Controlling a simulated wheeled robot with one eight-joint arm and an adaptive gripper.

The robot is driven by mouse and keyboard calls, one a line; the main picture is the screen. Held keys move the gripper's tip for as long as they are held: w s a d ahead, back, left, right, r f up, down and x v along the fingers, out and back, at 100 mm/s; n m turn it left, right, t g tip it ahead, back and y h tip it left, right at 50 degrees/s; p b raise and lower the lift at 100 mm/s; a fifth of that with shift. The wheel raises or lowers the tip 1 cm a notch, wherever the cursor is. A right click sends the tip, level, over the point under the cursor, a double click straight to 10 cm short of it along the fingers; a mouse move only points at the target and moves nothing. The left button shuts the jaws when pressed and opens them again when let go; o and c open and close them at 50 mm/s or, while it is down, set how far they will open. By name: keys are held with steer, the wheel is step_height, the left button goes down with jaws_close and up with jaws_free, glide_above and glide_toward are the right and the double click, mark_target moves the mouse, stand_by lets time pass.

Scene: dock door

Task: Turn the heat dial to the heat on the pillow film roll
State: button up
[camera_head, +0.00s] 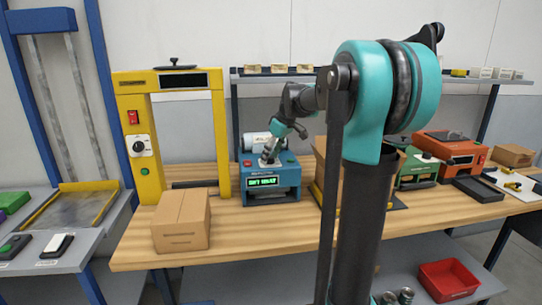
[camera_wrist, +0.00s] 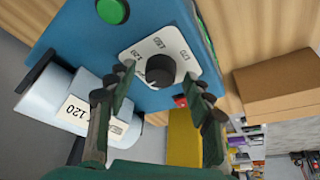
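The blue machine (camera_head: 270,186) stands on the bench, with a lit green display whose text is too small to read surely. Its black heat dial (camera_wrist: 159,70) sits on a white plate with numbers; one looks like 120, and I cannot tell exactly where the knob points. The white film roll (camera_head: 254,142) lies behind the machine; in the wrist view its label (camera_wrist: 73,115) shows 120, the rest partly cut off or hidden. My gripper (camera_wrist: 160,76) is open, its fingertips either side of the dial; I cannot tell if they touch it. In the head view it is above the machine.
A yellow frame machine (camera_head: 148,165) with its own dial stands to the left, with a closed carton (camera_head: 181,220) in front. Green (camera_head: 414,170) and orange (camera_head: 450,155) machines stand to the right. The bench front (camera_head: 250,233) is clear between the carton and my arm.

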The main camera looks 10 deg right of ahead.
steer(key=c, duration=1.1)
steer(key=shift+m, duration=0.4)
steer(key=m+h, duration=0.1)
steer(key=m, duration=0.1)
steer(key=m+t, duration=0.1)
steer(key=m, duration=0.1)
steer(key=shift+s+a+m+h, duration=0.1)
steer(key=shift+a+m+h, duration=0.1)
steer(key=shift+m+h, duration=0.15)
steer(key=m+h, duration=0.1)
steer(key=m, duration=0.2)
steer(key=m+h, duration=0.1)
steer(key=m, duration=0.2)
steer(key=shift+a+h, duration=0.1)
steer(key=shift+h, duration=0.15)
steer(key=shift+m, duration=0.25)
steer(key=o, duration=1.1)
steer(key=shift+o, duration=0.2)
